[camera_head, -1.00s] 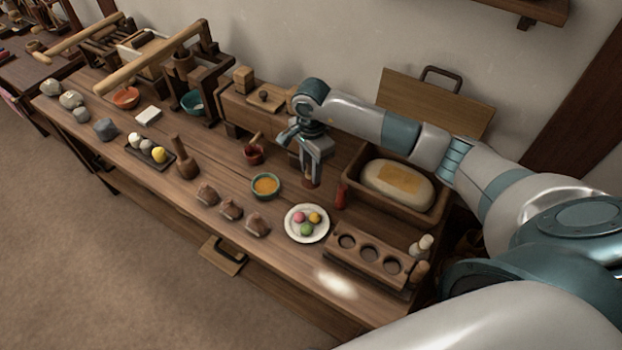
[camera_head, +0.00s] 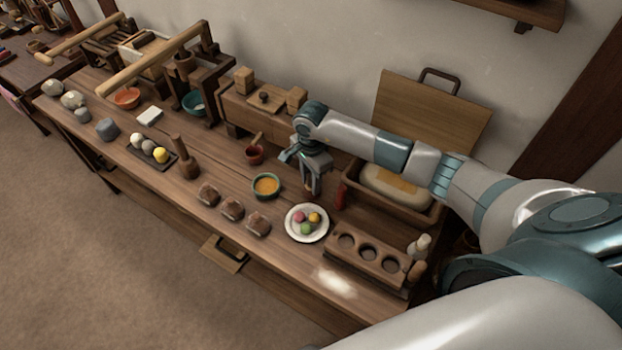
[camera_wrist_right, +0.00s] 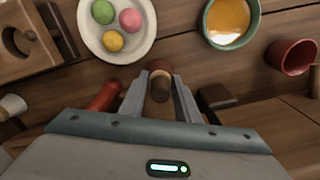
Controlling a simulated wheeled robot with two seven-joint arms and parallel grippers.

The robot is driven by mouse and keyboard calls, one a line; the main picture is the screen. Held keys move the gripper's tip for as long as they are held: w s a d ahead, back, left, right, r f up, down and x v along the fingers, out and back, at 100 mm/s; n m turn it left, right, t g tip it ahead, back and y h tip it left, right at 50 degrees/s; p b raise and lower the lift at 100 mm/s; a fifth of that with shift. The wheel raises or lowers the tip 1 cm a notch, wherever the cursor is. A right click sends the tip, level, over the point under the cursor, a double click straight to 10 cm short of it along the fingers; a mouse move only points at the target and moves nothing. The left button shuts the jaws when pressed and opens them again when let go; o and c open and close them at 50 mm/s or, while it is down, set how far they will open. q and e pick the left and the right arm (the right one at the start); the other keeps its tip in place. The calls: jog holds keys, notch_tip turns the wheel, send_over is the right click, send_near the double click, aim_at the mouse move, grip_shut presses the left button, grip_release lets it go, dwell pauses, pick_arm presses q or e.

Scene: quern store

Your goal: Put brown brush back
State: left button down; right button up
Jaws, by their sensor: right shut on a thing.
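My right gripper (camera_head: 313,190) is over the table behind the plate. In the right wrist view, its fingers (camera_wrist_right: 160,95) are shut on a short round brown thing with a paler band, which looks like the brown brush (camera_wrist_right: 160,82). In the head view the fingers mostly hide it, and I cannot tell whether it touches the table. A red-handled item (camera_head: 340,195) lies beside the gripper and also shows in the wrist view (camera_wrist_right: 104,96). A small red cup (camera_head: 254,154) with a stick in it stands behind left. My left gripper is out of view.
A white plate (camera_head: 292,232) with coloured balls and a bowl of orange stuff (camera_head: 267,186) are close in front. A wooden rack with holes (camera_head: 366,257) is at the front right. A wooden tray (camera_head: 405,218) with a pale loaf-like block is to the right.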

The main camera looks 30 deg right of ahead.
jog(key=shift+f, duration=0.1)
jog(key=o, duration=0.9)
jog(key=shift+o, duration=0.2)
